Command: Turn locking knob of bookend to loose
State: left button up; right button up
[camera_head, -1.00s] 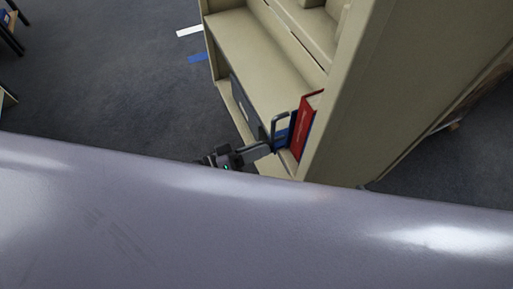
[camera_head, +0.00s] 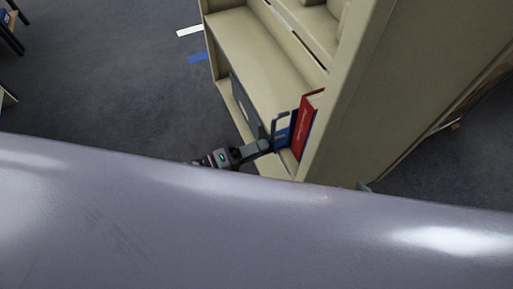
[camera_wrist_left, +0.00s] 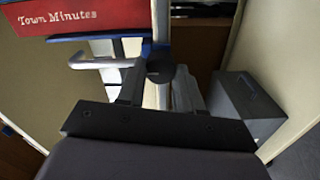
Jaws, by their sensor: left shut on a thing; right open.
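The bookend's dark upright frame (camera_head: 275,127) stands at the shelf's front edge beside the books. In the left wrist view its knob (camera_wrist_left: 159,68), round and black, sits between my fingers, below a pale upright bar. My left gripper (camera_head: 267,146) reaches in low from the left at the bookend. It also shows in the left wrist view (camera_wrist_left: 158,86), its fingers shut on the knob. I cannot read the lock's state from the knob. My right gripper is not in view.
A red book (camera_head: 308,124), titled "Town Minutes" in the left wrist view (camera_wrist_left: 75,18), stands beside a blue one (camera_head: 295,130) against the shelf's end panel (camera_head: 375,90). A dark grey box (camera_wrist_left: 247,106) is right of my fingers. The shelf board (camera_head: 255,50) is bare farther back.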

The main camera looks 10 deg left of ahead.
dwell(0.3)
pick_arm(q)
jog(key=o, duration=1)
jog(key=shift+o, duration=0.2)
jog(key=shift+s+a, duration=0.1)
jog(key=p+v, duration=0.1)
jog(key=v, duration=0.6)
pick_arm(e)
jog(key=shift+s+d+f, duration=0.25)
jog(key=shift+d+f, duration=0.15)
jog(key=shift+d, duration=0.1)
jog(key=shift+a+r, duration=0.1)
jog(key=shift+r, duration=0.1)
